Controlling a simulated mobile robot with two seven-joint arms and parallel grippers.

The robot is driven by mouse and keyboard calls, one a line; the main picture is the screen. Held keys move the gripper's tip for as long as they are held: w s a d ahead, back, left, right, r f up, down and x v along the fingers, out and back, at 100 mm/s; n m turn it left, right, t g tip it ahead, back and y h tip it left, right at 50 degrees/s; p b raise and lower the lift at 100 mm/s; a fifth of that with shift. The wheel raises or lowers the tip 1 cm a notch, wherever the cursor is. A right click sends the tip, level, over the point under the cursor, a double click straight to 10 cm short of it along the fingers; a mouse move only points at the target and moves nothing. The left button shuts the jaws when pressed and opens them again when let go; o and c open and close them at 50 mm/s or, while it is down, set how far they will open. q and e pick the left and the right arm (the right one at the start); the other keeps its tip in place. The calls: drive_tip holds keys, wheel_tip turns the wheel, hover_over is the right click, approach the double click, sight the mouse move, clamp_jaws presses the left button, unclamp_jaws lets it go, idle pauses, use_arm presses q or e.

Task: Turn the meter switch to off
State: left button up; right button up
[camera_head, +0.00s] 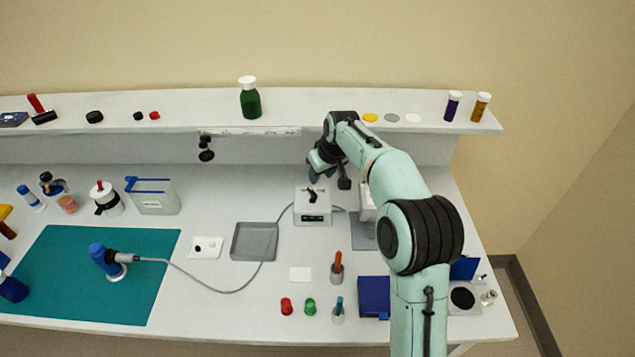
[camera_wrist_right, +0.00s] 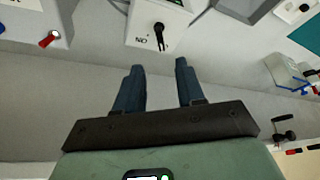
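The meter is a white box (camera_head: 313,212) with a dark front display, right of the table's middle in the head view. A black switch lever (camera_head: 313,195) sits on its top. In the right wrist view the box (camera_wrist_right: 140,16) is at the top, and the lever (camera_wrist_right: 159,36) points toward my gripper beside an upside-down "ON" mark. My right gripper (camera_head: 314,176) is just behind the box in the head view. In the wrist view its blue fingers (camera_wrist_right: 159,76) are spread and empty, apart from the lever. My left gripper is in neither view.
A white device with a red-tipped lever (camera_wrist_right: 48,39) stands beside the meter, partly hidden by my arm in the head view. A grey tray (camera_head: 255,256) lies left of the meter. A shelf (camera_head: 310,105) with bottles runs behind. A cable (camera_head: 284,212) leaves the meter.

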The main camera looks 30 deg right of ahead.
drive_tip(key=v, duration=0.2)
drive_tip(key=shift+s+r, duration=0.1)
drive_tip(key=shift+r, duration=0.15)
drive_tip(key=shift+f, duration=0.1)
idle(0.6)
